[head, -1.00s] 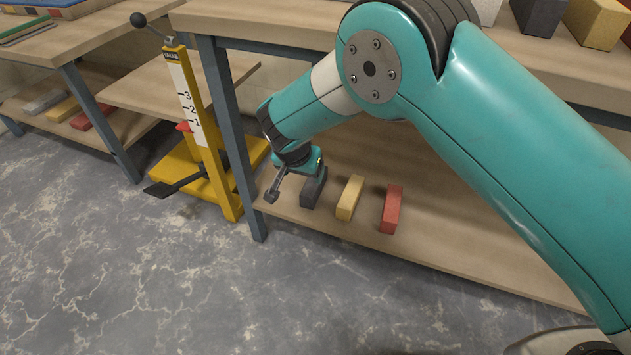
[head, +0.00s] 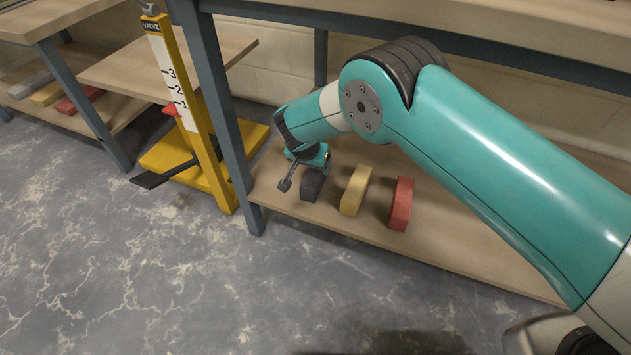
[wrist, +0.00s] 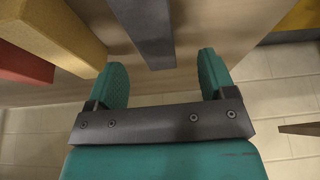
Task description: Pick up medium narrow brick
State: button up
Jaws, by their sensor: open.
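Three narrow bricks lie side by side on the lower shelf: a dark grey brick (head: 311,188), a yellow brick (head: 355,190) and a red brick (head: 401,204). Which one the task calls medium is not clear from their looks. My gripper (head: 303,174) is low over the shelf at the dark grey brick, the leftmost one. In the wrist view my gripper (wrist: 164,72) is open, with the end of the dark grey brick (wrist: 147,28) lined up with the gap between its fingers. The yellow brick (wrist: 55,32) and red brick (wrist: 20,62) lie left of the fingers there.
A blue-grey table leg (head: 222,115) stands close left of my gripper. Beyond it is a yellow valve stand (head: 180,85) with a lever and pedal. Another shelf at the far left holds more bricks (head: 48,93).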

aim_at(315, 170)
jog(key=b+x, duration=0.3)
jog(key=x, duration=0.3)
jog(key=shift+s+d, duration=0.15)
jog(key=shift+d, duration=0.05)
jog(key=c, duration=1.3)
jog(key=shift+r, duration=0.15)
jog(key=shift+c, duration=0.6)
jog(key=shift+r, duration=0.1)
